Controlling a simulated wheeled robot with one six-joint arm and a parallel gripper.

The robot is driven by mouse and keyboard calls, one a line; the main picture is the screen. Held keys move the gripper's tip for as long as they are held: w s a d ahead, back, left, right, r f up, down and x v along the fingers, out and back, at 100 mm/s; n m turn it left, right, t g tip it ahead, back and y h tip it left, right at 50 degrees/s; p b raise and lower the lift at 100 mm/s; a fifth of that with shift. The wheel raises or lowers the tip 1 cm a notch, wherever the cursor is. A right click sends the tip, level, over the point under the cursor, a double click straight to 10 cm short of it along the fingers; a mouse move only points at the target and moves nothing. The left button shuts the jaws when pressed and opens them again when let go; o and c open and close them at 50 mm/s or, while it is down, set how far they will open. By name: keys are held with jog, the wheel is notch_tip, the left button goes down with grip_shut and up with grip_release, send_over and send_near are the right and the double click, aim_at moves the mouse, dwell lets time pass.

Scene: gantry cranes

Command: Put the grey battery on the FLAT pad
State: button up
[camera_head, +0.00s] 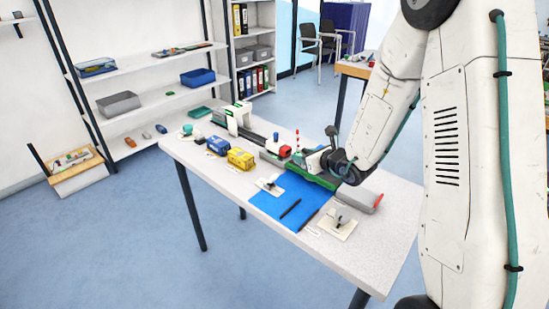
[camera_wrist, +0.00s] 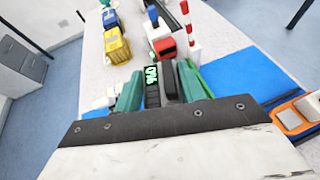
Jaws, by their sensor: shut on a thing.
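My gripper (camera_wrist: 160,88) is shut, with teal fingers either side of a dark grey block (camera_wrist: 168,82), which looks like the grey battery. A small black part with a green lit display (camera_wrist: 151,76) shows next to the block, between the fingers. In the head view my gripper (camera_head: 324,162) is over the table, by the far edge of the blue mat; the block cannot be made out there.
The blue mat (camera_head: 271,206) has a dark stick (camera_head: 290,208) on it. A yellow box (camera_head: 240,158), a blue box (camera_head: 217,146), a red block (camera_head: 285,151) and a red-and-white post (camera_wrist: 187,22) stand nearby. A grey cylinder with a red end (camera_head: 359,199) lies at right.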

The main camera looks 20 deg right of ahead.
jog(key=shift+n+y, duration=0.6)
jog(key=d, duration=0.5)
jog(key=shift+s+d+f, duration=0.35)
jog(key=shift+s+f, duration=0.05)
jog(key=shift+n+g+y, duration=0.7)
jog(key=shift+y, duration=0.1)
jog(key=s+d, duration=0.2)
jog(key=d+f, duration=0.1)
jog(key=d, duration=0.1)
jog(key=shift+s, duration=0.4)
jog(key=shift+s+a+f, duration=0.1)
jog(key=shift+f, duration=0.05)
send_over(288, 182)
jog(key=shift+f, duration=2.45)
jog(key=shift+f, duration=0.1)
jog(key=o, duration=0.8)
